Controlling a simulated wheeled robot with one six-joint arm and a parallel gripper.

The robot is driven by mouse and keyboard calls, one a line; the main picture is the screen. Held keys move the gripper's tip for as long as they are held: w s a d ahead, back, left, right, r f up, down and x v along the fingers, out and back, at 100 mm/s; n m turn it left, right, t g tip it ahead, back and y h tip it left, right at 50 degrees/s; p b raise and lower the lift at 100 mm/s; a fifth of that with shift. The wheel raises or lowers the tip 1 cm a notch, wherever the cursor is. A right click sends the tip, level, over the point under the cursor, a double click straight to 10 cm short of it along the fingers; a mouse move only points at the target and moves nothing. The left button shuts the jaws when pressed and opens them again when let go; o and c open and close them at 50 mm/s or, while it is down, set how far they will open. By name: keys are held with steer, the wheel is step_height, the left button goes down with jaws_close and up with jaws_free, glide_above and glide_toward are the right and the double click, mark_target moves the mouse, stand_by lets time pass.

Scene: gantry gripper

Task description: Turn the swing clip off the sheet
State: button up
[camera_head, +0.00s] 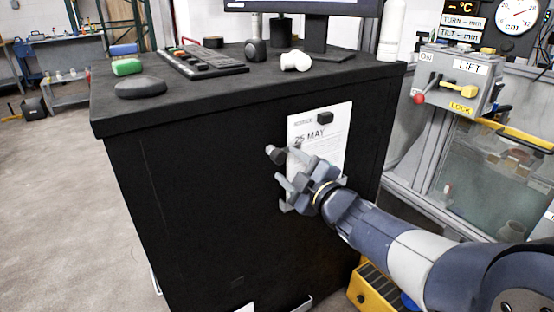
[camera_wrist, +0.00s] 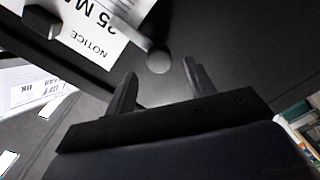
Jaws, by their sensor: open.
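The white sheet (camera_head: 318,143), headed "25 MAY", lies against the dark front of the cabinet. It also shows in the wrist view (camera_wrist: 95,42), reading "NOTICE". The swing clip shows in the wrist view as a grey bar (camera_wrist: 122,25) reaching over the sheet, with a round knob (camera_wrist: 158,62) beside the sheet's edge. In the head view the knob (camera_head: 275,154) sticks out left of the sheet; my gripper hides much of the bar. My gripper (camera_head: 284,166) is open and empty, its fingertips (camera_wrist: 159,77) apart, close to the knob, which appears between them.
A black block (camera_head: 325,117) sits on the sheet's upper part. The cabinet top (camera_head: 215,88) holds a keyboard, a monitor stand and small items. A lift panel (camera_head: 455,78) with levers stands to the right, a yellow step (camera_head: 370,289) low at the right.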

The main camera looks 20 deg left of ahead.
mark_target(281, 158)
steer(key=shift+x, duration=2.6)
steer(key=shift+c, duration=0.3)
jaws_close()
